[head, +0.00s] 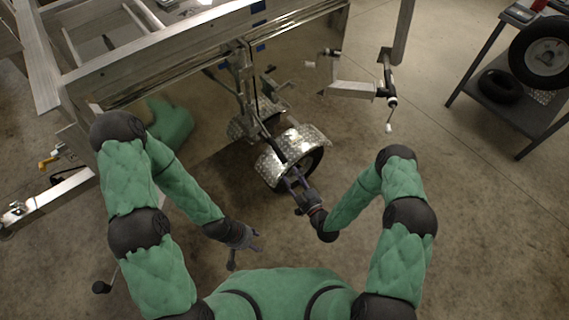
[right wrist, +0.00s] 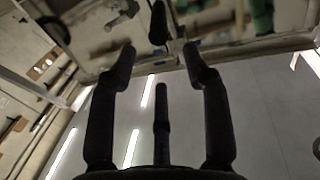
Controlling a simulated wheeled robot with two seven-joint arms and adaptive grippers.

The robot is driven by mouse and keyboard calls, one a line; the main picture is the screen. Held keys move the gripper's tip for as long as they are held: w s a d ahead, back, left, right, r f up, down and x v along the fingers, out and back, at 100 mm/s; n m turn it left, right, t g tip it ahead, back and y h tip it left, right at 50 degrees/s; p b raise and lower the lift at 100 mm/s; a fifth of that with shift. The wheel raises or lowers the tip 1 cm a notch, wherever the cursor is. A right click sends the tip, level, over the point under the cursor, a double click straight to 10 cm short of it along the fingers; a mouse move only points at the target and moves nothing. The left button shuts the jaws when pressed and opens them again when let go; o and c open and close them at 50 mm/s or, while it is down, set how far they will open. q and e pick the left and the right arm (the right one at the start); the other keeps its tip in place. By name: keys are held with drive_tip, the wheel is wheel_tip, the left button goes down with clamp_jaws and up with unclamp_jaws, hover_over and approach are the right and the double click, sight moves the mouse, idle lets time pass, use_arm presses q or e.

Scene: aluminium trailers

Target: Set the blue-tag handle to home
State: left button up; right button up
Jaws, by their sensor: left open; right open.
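Small blue tags (head: 258,48) show on the trailer's frame in the head view, above a cluster of levers and rods. I cannot tell for certain which handle belongs to a blue tag. A dark rod (head: 268,132) runs from that cluster down toward the wheel and my right gripper. My right gripper (head: 289,178) is open beside the wheel under the silver fender. In the right wrist view its open fingers (right wrist: 160,62) point at a black grip (right wrist: 158,22), which appears beyond the fingertips, not clasped. My left gripper (head: 252,241) is open and empty, low over the floor.
The silver fender (head: 300,140) and wheel stand close to my right gripper. A crank with white grips (head: 391,101) juts out right of it. The aluminium trailer frame (head: 170,45) spans the upper left. A cart (head: 525,110) with tyres stands at right. Floor between is clear.

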sight(281, 156)
drive_tip(key=b+x, duration=0.1)
drive_tip(key=x, duration=0.9)
drive_tip(key=shift+w+a+f, duration=0.15)
drive_tip(key=shift+w+a, duration=0.05)
drive_tip(key=shift+w, duration=0.15)
clamp_jaws()
